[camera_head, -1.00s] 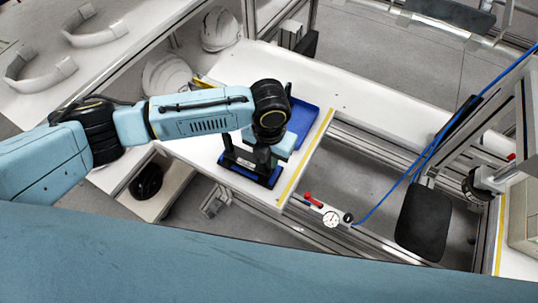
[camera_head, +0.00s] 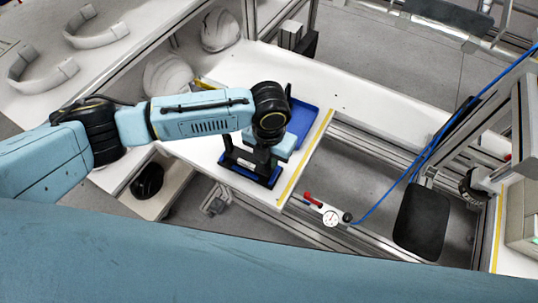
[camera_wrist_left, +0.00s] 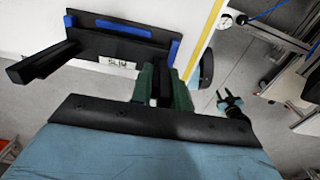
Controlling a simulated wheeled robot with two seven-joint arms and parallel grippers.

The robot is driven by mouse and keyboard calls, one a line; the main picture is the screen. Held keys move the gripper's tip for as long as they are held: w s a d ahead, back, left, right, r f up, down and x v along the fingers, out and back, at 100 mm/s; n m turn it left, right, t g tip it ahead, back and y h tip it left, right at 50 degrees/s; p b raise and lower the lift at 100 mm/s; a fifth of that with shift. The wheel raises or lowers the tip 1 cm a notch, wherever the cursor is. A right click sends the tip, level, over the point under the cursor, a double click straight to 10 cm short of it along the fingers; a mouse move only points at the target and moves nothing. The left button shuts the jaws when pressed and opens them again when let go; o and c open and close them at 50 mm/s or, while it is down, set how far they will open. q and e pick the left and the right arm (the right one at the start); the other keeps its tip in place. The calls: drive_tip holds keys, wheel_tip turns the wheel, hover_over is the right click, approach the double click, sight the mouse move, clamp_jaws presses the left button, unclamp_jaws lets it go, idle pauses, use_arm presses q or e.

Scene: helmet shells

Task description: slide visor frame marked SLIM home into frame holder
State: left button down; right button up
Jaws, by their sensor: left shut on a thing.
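The frame holder (camera_head: 240,176) is a black fixture with a blue base on the white bench, below my left arm. My left gripper (camera_wrist_left: 163,88) has green fingers closed on a dark piece, apparently the visor frame (camera_wrist_left: 162,84), beside the holder's right end.
A blue tray (camera_head: 302,122) lies behind the holder. White helmet shells (camera_head: 166,76) stand on the shelf at left, near grey curved bands (camera_head: 40,70). A dial gauge (camera_head: 331,217) and red handle sit off the bench's yellow-striped right edge. Bare bench shows farther back.

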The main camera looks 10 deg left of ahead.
use_arm(q)
drive_tip(key=shift+p, duration=0.35)
idle(0.6)
drive_tip(key=shift+f+b, duration=0.75)
drive_tip(key=shift+f, duration=0.4)
drive_tip(key=c, duration=1.3)
unclamp_jaws()
wheel_tip(320, 180, up, 14)
drive_tip(key=shift+f+p, duration=0.25)
drive_tip(key=shift+p, duration=0.1)
